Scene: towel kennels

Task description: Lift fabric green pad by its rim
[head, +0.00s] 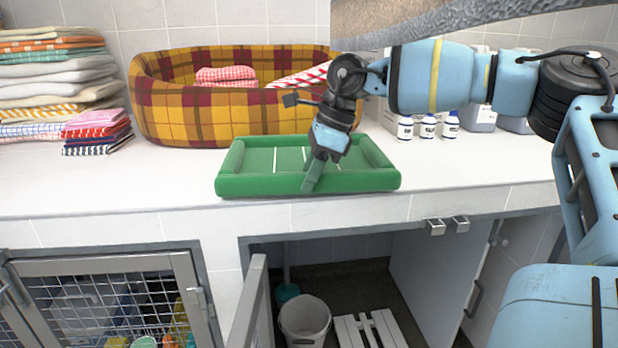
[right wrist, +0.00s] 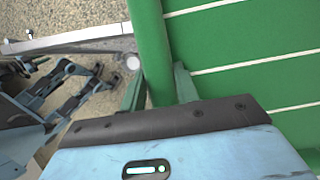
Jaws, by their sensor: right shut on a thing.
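The green fabric pad (head: 262,184) lies on the white counter near its front edge. It has a raised padded rim and thin white lines across its flat middle. My right gripper (head: 311,182) reaches down onto the pad's front rim. In the right wrist view its two green fingers (right wrist: 158,92) stand on either side of the rim (right wrist: 149,45) and are shut on it. The pad's flat inside (right wrist: 240,50) shows to the right of the rim there. The pad looks level and at counter height; I cannot tell any gap under it. My left gripper is not in view.
A plaid pet bed (head: 185,115) with checked cloths stands behind the pad. Folded towels (head: 50,80) are stacked at the left. Several small bottles (head: 427,127) stand at the back right. Below, a kennel door stands open beside a bucket (head: 304,322) and a white slatted piece (head: 370,332).

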